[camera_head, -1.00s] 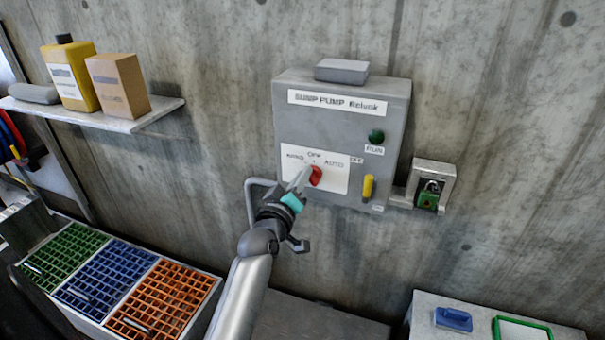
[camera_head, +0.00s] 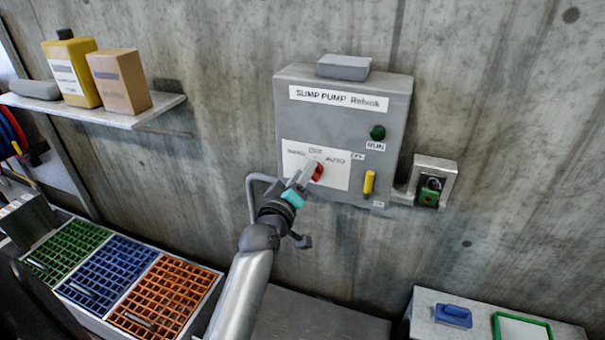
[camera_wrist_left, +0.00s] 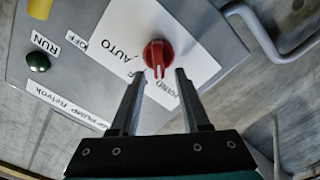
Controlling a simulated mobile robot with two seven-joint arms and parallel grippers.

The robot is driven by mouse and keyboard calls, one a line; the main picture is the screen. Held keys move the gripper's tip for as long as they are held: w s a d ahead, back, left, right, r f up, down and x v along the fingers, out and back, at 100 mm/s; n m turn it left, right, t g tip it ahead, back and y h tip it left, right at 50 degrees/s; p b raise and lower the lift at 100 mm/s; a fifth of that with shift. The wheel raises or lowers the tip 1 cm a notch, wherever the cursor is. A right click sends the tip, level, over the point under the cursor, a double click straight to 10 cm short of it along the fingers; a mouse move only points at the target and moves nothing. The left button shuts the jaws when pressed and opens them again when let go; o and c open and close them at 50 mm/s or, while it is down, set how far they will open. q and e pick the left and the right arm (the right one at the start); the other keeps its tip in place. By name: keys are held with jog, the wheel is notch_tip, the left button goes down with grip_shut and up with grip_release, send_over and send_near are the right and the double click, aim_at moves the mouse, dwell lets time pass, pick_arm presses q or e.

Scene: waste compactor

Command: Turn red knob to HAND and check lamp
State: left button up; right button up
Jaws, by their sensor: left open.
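The red knob (camera_head: 317,172) sits on a white label plate on the grey sump pump box (camera_head: 345,128). In the left wrist view the red knob (camera_wrist_left: 158,55) shows just beyond my fingertips, its pointer tab toward me, near the HAND word. The AUTO word is to its left. My left gripper (camera_head: 305,175) is open in front of the knob. My right gripper is not seen.
A yellow lever (camera_head: 369,183) is right of the label plate. A pipe handle (camera_head: 256,195) lies left of the box. A shelf (camera_head: 140,113) with containers is at left; crates stand below.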

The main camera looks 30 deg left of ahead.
pick_arm(q)
jog(key=b+v, duration=0.1)
jog(key=v, duration=1.4)
jog(key=shift+d, duration=0.15)
jog(key=s+d+f+m+g+h+b, duration=0.1)
jog(key=s+d+f+m+g+b, duration=0.15)
jog(key=f, duration=1.15)
jog(key=s+d+f+m+g+h+b, duration=0.2)
jog(key=d+f+g+b, duration=0.15)
jog(key=f, duration=1.15)
jog(key=s+d+f+m+g+h+b, duration=0.1)
jog(key=s+d+f+m+g+b, duration=0.2)
jog(key=f, duration=1.1)
jog(key=s+d+f+m+g+b, duration=0.1)
jog(key=s+f+m+g+b, duration=0.5)
jog(key=s+f, duration=1.7)
jog(key=s+m+g, duration=0.1)
jog(key=s, duration=0.1)
jog(key=shift+s+d+f+g, duration=0.2)
jog(key=shift+s+d+g, duration=0.1)
jog(key=shift+d, duration=0.05)
